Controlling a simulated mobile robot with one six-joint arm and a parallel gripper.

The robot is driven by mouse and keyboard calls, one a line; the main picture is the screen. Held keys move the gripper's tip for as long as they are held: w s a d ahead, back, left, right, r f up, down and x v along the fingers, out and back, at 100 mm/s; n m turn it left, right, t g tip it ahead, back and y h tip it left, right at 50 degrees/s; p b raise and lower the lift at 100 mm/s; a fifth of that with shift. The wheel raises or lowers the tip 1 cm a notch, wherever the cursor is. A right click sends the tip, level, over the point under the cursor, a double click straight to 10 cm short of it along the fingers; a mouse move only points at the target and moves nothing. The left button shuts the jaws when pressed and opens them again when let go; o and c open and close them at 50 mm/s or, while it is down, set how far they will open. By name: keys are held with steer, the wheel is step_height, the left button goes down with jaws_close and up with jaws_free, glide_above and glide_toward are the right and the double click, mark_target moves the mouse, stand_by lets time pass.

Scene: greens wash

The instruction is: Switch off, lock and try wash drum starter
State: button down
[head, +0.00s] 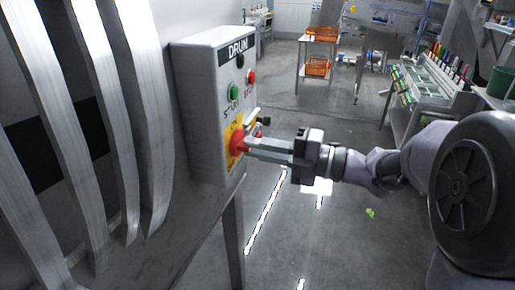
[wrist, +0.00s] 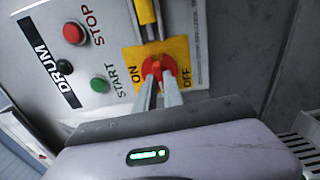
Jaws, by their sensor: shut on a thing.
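The wash drum starter is a grey box (head: 205,100) labelled DRUM, on the left in the head view. On its face is a red rotary knob (head: 236,143) on a yellow plate (head: 229,133). In the wrist view, the knob (wrist: 158,68) lies between the words ON and OFF; I cannot tell which it points to. My gripper (head: 247,146) reaches in from the right, with its fingers shut on the knob. A green START button (head: 234,91) and a red STOP button (head: 251,77) sit above. A yellow-and-dark part (wrist: 147,15) stands beside the plate in the wrist view.
Curved metal bars (head: 95,110) stand close at the left. A dark button or lamp (head: 240,61) is by the DRUM label. A table with orange baskets (head: 318,67) and a bench of coloured items (head: 435,85) stand farther back. The floor (head: 330,235) is mostly clear.

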steer(key=c, duration=1.5)
jaws_free()
steer(key=shift+d, duration=0.1)
steer(key=p+v, duration=0.6)
steer(key=v, duration=1.1)
steer(key=shift+s+d, duration=0.1)
